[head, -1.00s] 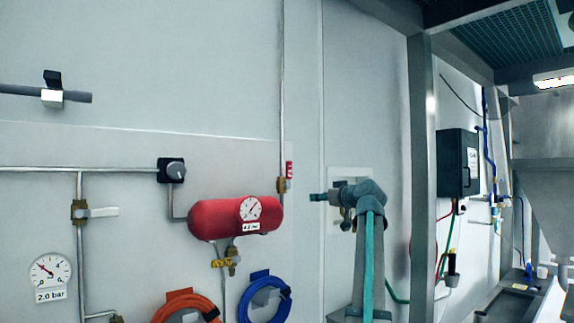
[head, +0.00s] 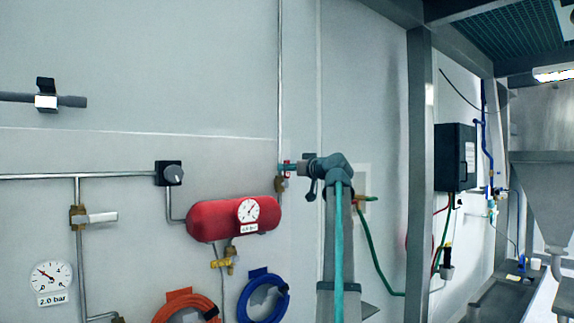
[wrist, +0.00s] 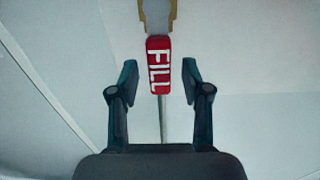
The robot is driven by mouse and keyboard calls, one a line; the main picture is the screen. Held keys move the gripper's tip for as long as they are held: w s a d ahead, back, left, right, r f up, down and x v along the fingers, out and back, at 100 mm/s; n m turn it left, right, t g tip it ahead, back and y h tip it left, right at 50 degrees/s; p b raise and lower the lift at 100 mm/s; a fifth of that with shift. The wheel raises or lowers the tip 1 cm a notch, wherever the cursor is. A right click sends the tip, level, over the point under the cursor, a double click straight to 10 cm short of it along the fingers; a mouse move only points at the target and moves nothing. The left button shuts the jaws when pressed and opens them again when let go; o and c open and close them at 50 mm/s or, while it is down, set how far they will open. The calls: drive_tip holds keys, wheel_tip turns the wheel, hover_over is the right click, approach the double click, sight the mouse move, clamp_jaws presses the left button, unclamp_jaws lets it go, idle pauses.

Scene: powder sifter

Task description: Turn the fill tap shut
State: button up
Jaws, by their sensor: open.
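The fill tap has a red lever marked FILL (wrist: 158,65), which shows in the middle of the wrist view. The lever lies in line with the thin pipe behind it. The tap's brass body (head: 281,185) sits on the vertical pipe just above the right end of the red tank. My gripper (wrist: 160,75) is open, with one finger on each side of the lever and a visible gap to both.
The red tank (head: 215,220) with a round gauge is below left of the tap. A black regulator with a grey knob (head: 173,174), an orange hose coil (head: 185,306) and a blue one (head: 262,297) are nearby. A steel post (head: 420,180) stands to the right.

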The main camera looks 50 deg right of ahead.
drive_tip(key=shift+w+d, duration=0.2)
drive_tip(key=shift+w, duration=0.5)
clamp_jaws()
